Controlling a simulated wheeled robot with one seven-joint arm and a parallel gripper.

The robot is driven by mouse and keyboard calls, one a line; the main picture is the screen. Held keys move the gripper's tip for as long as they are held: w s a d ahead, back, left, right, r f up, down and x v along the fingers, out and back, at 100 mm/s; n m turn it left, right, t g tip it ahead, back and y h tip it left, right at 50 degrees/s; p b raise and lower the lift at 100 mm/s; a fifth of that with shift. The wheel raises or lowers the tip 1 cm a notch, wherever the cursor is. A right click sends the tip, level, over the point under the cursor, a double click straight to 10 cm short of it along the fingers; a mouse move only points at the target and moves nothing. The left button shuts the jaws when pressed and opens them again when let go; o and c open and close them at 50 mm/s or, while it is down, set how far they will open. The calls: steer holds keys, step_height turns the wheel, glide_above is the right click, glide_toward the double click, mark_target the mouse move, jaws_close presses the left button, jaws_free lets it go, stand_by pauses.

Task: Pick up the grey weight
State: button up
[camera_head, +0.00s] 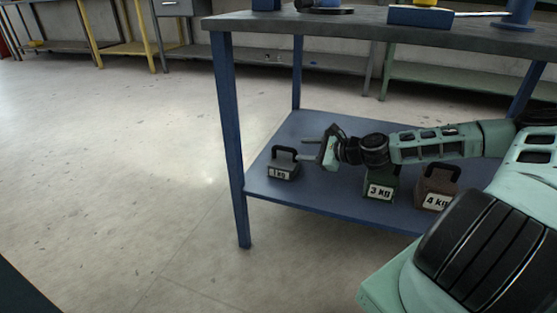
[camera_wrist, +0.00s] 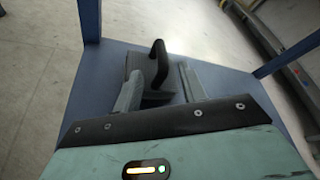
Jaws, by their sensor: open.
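The grey weight (camera_head: 283,165), labelled 1 kg with a dark handle on top, stands upright on the left part of the blue lower shelf (camera_head: 330,202). My gripper (camera_head: 308,163) is open, just right of the weight, its fingers pointing left towards it. In the wrist view, the weight's dark handle (camera_wrist: 157,62) shows beyond and between the two grey fingers of my gripper (camera_wrist: 160,90). Part of the weight's body is hidden behind the fingers. I cannot tell whether a finger touches it.
A green 3 KG weight (camera_head: 380,187) and a brown 4 KG weight (camera_head: 436,187) stand to the right on the shelf, below my arm. A blue table leg (camera_head: 228,140) rises at the left front. The tabletop (camera_head: 330,24) is above. Open floor lies to the left.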

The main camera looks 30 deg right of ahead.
mark_target(290, 149)
steer(key=b+x, duration=0.1)
steer(key=x, duration=0.1)
steer(key=b+x, duration=0.3)
steer(key=shift+w+f+b, duration=0.3)
steer(key=shift+w+f, duration=0.05)
steer(key=shift+f, duration=0.05)
steer(key=shift+w+a, duration=0.1)
steer(key=shift+w, duration=0.4)
jaws_close()
stand_by(0.6)
steer(key=shift+r, duration=0.1)
